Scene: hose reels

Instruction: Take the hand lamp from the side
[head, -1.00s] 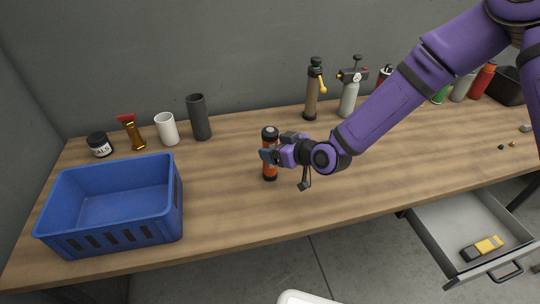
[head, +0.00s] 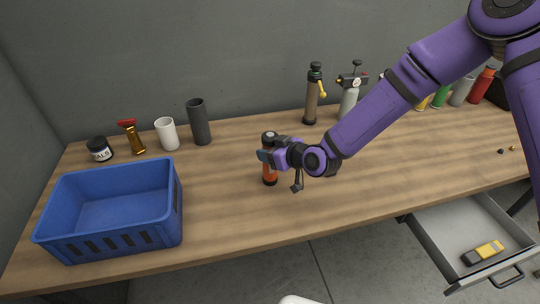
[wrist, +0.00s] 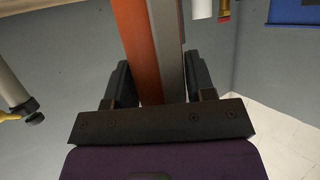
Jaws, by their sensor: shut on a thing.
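The hand lamp (head: 269,173) is an upright orange cylinder with black ends on the wooden bench, right of the blue crate. My gripper (head: 266,156) reaches it from the right side and is shut around its upper middle, hiding part of it. In the wrist view, the orange and grey body of the lamp (wrist: 138,45) lies between the two dark fingers (wrist: 160,78). Its base looks to be at the bench top; I cannot tell whether it touches.
The blue crate (head: 110,245) stands at the bench's left end. Bottles line the back right. An open drawer (head: 455,235) juts out front right.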

